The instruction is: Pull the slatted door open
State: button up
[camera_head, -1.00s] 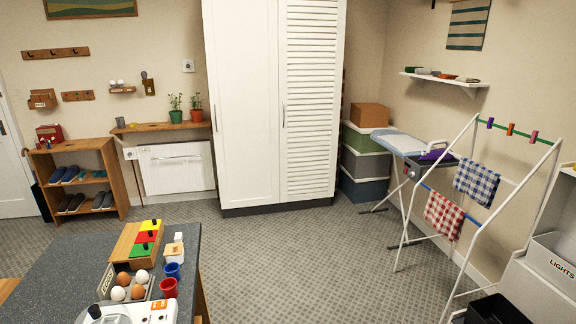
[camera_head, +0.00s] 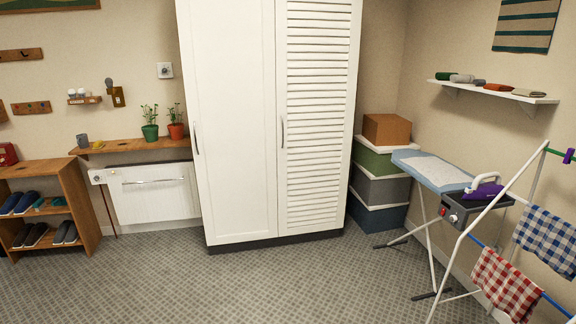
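The slatted door (camera_head: 318,120) is the right-hand door of a tall white cabinet, and it is shut. Its slim grey vertical handle (camera_head: 282,132) is on its left edge, beside the seam with the plain door. The plain door (camera_head: 230,120) on the left is also shut, with its handle (camera_head: 195,138) at its left edge. My gripper does not show in this view.
An ironing board (camera_head: 432,168) with a purple iron (camera_head: 484,191) and a drying rack (camera_head: 482,215) stand at the right. Stacked boxes (camera_head: 380,186) sit close beside the cabinet's right side. A shoe rack (camera_head: 75,200) stands left. The patterned floor (camera_head: 300,285) ahead is clear.

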aim_at(318, 44)
jog(key=i, duration=2.35)
jog(key=i+j+z, duration=0.1)
jog(key=i, duration=1.05)
